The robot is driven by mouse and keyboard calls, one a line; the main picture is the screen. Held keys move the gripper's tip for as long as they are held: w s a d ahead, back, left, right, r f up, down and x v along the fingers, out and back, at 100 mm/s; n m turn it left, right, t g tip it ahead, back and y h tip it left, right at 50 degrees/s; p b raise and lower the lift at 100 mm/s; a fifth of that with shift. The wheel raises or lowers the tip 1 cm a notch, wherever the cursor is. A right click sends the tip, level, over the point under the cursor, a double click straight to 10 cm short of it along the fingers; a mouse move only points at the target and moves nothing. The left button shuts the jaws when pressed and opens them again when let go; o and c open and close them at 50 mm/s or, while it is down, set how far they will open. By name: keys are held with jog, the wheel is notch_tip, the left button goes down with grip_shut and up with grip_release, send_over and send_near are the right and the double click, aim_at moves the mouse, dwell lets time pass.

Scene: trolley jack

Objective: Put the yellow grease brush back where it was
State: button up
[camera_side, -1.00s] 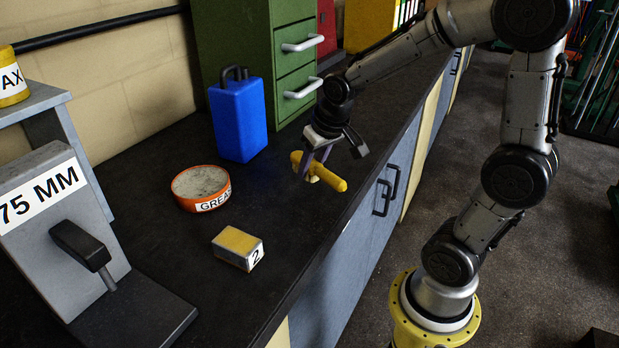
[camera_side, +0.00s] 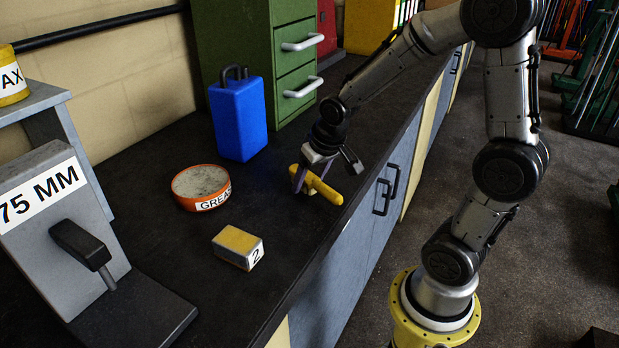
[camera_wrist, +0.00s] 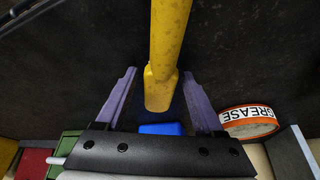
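The yellow grease brush (camera_side: 322,188) is low over or on the dark bench top, near its front edge; I cannot tell whether it touches. Its handle points toward the front right. My gripper (camera_side: 307,181) points down with its purple fingers astride the brush. In the wrist view the brush (camera_wrist: 168,45) runs between the two fingers of my gripper (camera_wrist: 160,74), with narrow dark gaps on both sides, so the fingers look open. The orange grease tin (camera_side: 201,187) stands to the left, and also shows in the wrist view (camera_wrist: 248,121).
A yellow block marked 2 (camera_side: 238,247) lies in front of the tin. A blue weight-like box (camera_side: 238,120) and a green drawer cabinet (camera_side: 250,50) stand behind. A grey 75 MM stand (camera_side: 60,225) is at left. Bench is clear between tin and brush.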

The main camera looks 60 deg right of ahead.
aim_at(323, 186)
jog(key=shift+r, duration=0.1)
jog(key=shift+r, duration=0.3)
jog(key=v, duration=1)
jog(key=shift+r, duration=0.2)
jog(key=s+a+n+y, duration=0.1)
jog(key=s+a+n, duration=0.1)
jog(key=s+a, duration=0.2)
jog(key=s+a+n+t, duration=0.1)
jog(key=s+a, duration=0.3)
jog(key=s, duration=0.4)
jog(key=shift+s+a+n+y, duration=0.3)
jog(key=shift+s+n+y, duration=0.1)
jog(key=shift+n, duration=0.3)
jog(key=shift+r, duration=0.1)
